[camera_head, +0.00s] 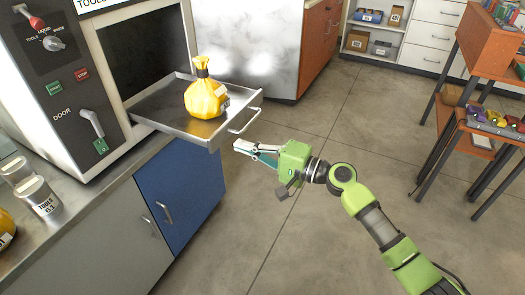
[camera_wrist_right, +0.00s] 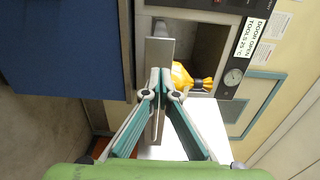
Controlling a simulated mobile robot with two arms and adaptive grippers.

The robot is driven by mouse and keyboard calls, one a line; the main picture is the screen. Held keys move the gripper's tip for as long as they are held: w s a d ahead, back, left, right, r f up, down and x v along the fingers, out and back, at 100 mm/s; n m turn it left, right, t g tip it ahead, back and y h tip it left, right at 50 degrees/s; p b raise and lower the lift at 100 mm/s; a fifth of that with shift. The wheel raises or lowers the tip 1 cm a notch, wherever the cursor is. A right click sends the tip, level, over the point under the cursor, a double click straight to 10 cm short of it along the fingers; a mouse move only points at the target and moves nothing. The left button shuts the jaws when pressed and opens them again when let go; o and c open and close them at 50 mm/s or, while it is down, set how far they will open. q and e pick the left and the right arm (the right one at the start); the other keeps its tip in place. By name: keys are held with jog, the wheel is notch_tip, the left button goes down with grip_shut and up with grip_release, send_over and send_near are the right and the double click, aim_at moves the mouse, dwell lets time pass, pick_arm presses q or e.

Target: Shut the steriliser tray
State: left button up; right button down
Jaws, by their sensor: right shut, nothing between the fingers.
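The steriliser tray (camera_head: 165,100) is a shallow metal tray sticking out of the steriliser's opening, with a wire handle (camera_head: 246,120) on its outer edge. A yellow tied bag (camera_head: 205,97) stands on it. My right gripper (camera_head: 240,147) is shut and empty, just in front of and below the handle, apparently apart from it. In the right wrist view the gripper (camera_wrist_right: 161,88) points at the tray's metal (camera_wrist_right: 159,52), with the yellow bag (camera_wrist_right: 186,76) partly hidden behind the fingers. Whether the fingertips touch the tray cannot be told there. My left gripper is not in view.
The steriliser (camera_head: 60,70) has a dial, buttons and a door lever (camera_head: 91,122) on its panel. A blue cabinet door (camera_head: 182,192) is below the tray. Orange tables (camera_head: 485,125) stand at right; the floor between is clear.

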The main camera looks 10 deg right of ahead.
aim_at(220, 139)
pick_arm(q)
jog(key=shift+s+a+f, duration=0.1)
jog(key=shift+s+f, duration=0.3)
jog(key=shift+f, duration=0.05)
pick_arm(e)
jog(key=x, duration=0.5)
